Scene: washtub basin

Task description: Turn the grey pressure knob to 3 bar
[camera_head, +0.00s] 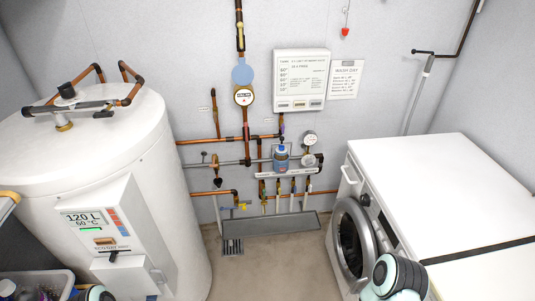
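A small round grey knob (309,160) shows on the pipework at the back wall, just below a round white pressure gauge (309,138). It looks like the pressure knob, but it is too small to read any marking or its setting. The gauge needle cannot be read either. Neither gripper is in view. Only a rounded link of my arm shows at the bottom right, and a small part of my body at the bottom left.
A white boiler tank (90,150) fills the left, a white washing machine (440,200) the right.

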